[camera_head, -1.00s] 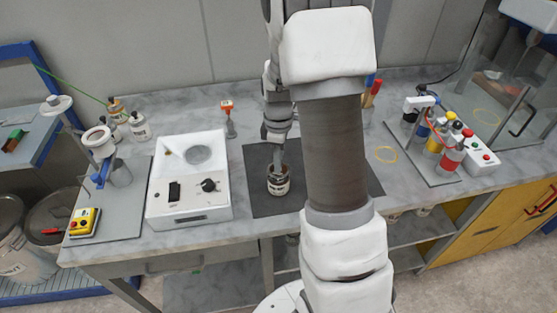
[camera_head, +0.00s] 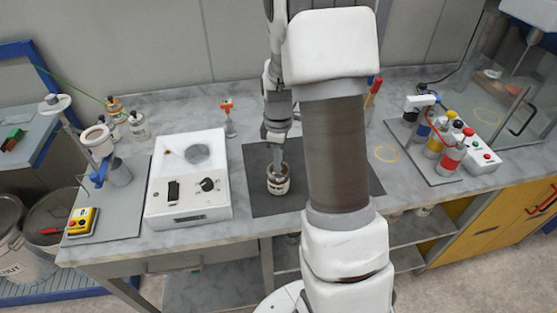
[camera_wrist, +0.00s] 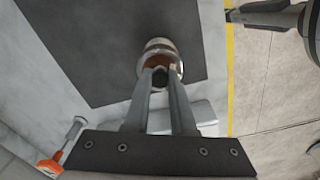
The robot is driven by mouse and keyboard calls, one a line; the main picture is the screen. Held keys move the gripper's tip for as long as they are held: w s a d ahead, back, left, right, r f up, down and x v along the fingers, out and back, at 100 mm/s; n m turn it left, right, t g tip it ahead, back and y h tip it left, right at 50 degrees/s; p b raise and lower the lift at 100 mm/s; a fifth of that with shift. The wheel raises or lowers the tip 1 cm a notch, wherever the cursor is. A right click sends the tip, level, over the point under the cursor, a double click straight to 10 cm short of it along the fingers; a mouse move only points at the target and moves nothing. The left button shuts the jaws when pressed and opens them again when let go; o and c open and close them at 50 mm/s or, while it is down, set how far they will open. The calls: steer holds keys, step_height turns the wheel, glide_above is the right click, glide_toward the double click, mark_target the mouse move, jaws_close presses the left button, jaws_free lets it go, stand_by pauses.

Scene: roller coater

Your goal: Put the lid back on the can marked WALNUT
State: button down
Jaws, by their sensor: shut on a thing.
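A small can (camera_head: 278,184) with a pale label stands upright on the dark mat; its lettering is too small to read. In the wrist view the can (camera_wrist: 152,48) shows an orange-brown top or inside, partly hidden by my fingers. My gripper (camera_head: 277,163) points down at the top of the can. In the wrist view my gripper (camera_wrist: 160,76) is shut on a small dark piece at the near side of the can's rim. I cannot tell whether this piece is part of a lid, or whether it touches the can. No separate lid can be made out.
The dark mat (camera_head: 255,160) is otherwise clear. A white device (camera_head: 188,180) with a knob stands left of it, and an orange-topped item (camera_head: 228,115) behind. A rack of coloured bottles (camera_head: 440,150) is at right. A large bucket (camera_head: 12,260), lettering ending in "UT", stands at far left.

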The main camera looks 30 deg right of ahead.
stand_by(0.3)
steer(key=shift+c, duration=1)
jaws_free()
steer(key=shift+r, duration=0.1)
steer(key=shift+r+p, duration=2.35)
steer(key=shift+r, duration=1.05)
jaws_close()
